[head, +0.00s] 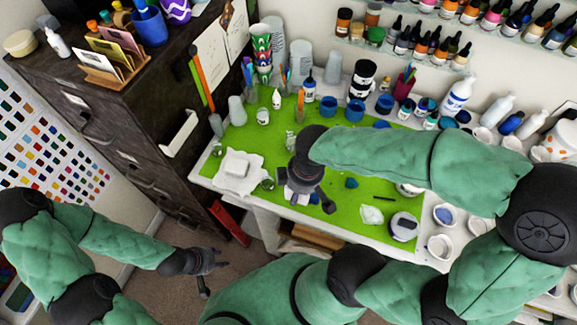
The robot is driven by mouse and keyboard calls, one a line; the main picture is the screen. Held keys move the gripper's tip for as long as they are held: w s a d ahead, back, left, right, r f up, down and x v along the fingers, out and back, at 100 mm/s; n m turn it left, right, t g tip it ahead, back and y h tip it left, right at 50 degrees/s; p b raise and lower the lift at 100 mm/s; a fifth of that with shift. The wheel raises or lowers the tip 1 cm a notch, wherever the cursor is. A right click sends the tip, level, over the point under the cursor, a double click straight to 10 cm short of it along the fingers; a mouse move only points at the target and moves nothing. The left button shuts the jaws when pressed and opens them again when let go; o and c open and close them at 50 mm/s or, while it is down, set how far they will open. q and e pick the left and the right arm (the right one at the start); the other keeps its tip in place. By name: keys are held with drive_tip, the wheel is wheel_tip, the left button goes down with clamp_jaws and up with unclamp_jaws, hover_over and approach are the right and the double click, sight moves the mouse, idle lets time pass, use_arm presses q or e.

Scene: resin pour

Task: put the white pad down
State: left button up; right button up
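My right gripper (306,200) is over the green mat (340,215) on the white table, pointing down. A white piece that looks like the white pad (300,197) shows between and beside its fingers, mostly hidden by them. The fingers are apart with the white piece between them and look closed on it. How far it is above the mat is hard to tell. My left gripper (208,274) is over the floor in front of the table, empty, with its fingers apart.
A white block (237,165) lies on a crumpled white cloth (238,183) at the mat's left. A small jar (268,184), a clear bag (372,215) and a round pot (403,227) stand near the front edge. Cups and bottles crowd the back. Some bare mat lies around the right gripper.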

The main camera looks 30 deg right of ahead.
drive_tip(key=shift+s, duration=0.1)
drive_tip(key=w+d+f+b, duration=0.1)
drive_tip(key=w+f, duration=0.2)
drive_tip(key=w, duration=0.1)
drive_tip(key=w+d+f+b, duration=0.1)
drive_tip(key=w+d+f, duration=0.1)
drive_tip(key=w+f, duration=0.1)
drive_tip(key=w+d+f+b, duration=0.1)
drive_tip(key=w+d+f, duration=0.1)
drive_tip(key=w, duration=0.3)
drive_tip(key=shift+w+d+f, duration=0.1)
drive_tip(key=shift+d+f, duration=0.1)
drive_tip(key=shift+f, duration=0.35)
drive_tip(key=shift+w+d+f+b, duration=0.1)
drive_tip(key=shift+w+f+b, duration=0.1)
drive_tip(key=shift+f, duration=0.75)
drive_tip(key=shift+w+d+f+b, duration=0.1)
drive_tip(key=shift+w+f+b, duration=0.1)
drive_tip(key=shift+f, duration=0.7)
drive_tip(key=shift+s+r, duration=0.1)
drive_tip(key=shift+a+f, duration=0.1)
drive_tip(key=shift+f, duration=0.3)
drive_tip(key=shift+f+b, duration=0.1)
drive_tip(key=shift+b, duration=0.25)
